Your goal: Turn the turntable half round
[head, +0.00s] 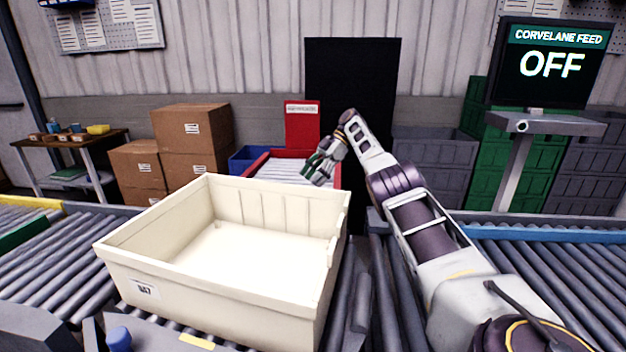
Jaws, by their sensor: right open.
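A cream open-topped tote (226,262) with a small label on its near wall sits on the rollers in front of me, turned slightly. It looks empty. The rollers beneath it, which may be the turntable, are mostly hidden by it; a few dark rollers (372,300) show to its right. My right gripper (316,172) is open and empty, above and beyond the tote's far right corner. I cannot tell whether it touches anything. My left gripper is not in view.
Roller conveyors run off to the left (50,248) and right (540,270). A red-framed roller lane (262,160) lies behind the tote. A screen (553,65) reading "CORVELANE FEED OFF" stands at the right. Cardboard boxes (192,128) and green crates (480,150) stand behind.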

